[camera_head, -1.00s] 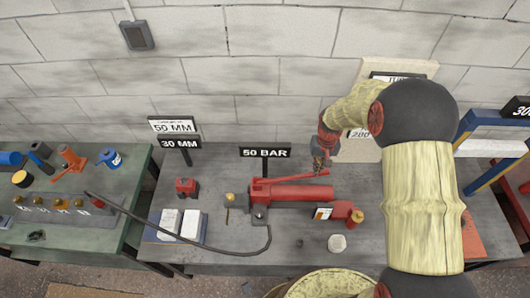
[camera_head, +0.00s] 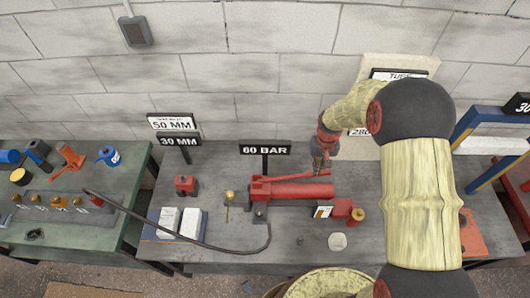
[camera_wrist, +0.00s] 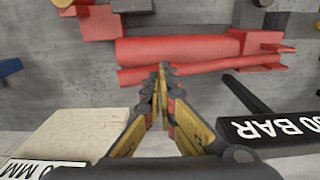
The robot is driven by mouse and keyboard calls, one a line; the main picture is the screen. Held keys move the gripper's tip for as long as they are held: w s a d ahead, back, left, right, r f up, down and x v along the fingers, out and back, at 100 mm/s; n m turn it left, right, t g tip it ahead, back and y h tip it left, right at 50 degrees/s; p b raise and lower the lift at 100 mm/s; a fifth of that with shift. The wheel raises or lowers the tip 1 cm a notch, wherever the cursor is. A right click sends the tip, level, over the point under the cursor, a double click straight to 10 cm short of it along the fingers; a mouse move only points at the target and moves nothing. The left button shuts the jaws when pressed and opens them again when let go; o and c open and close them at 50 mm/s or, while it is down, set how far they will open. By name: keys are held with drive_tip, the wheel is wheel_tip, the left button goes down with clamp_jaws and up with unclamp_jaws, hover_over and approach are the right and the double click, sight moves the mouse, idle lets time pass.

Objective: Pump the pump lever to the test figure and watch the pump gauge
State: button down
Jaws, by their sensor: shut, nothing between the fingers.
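The red pump (camera_head: 304,191) lies on the grey bench, with its thin red pump lever (camera_head: 285,179) running along its upper side. Both also show in the wrist view, the pump body (camera_wrist: 175,48) and the lever (camera_wrist: 215,65) close beside it. My gripper (camera_head: 318,172) is at the lever's right end. In the wrist view its fingertips (camera_wrist: 163,68) are shut together, touching or almost touching the lever, with nothing gripped. The black sign behind the pump (camera_head: 265,149) reads 60 BAR. A separate gauge dial cannot be made out.
Signs reading 50 MM (camera_head: 172,123) and 30 MM (camera_head: 179,142) stand at the back left. A blue frame (camera_head: 480,125) stands at right.

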wheel_tip(320, 180, down, 7)
drive_tip(key=b, duration=0.4)
drive_tip(key=shift+r+p, duration=2.8)
drive_tip(key=shift+r, duration=1.6)
drive_tip(key=shift+r+p, duration=1.45)
drive_tip(key=shift+r, duration=1.05)
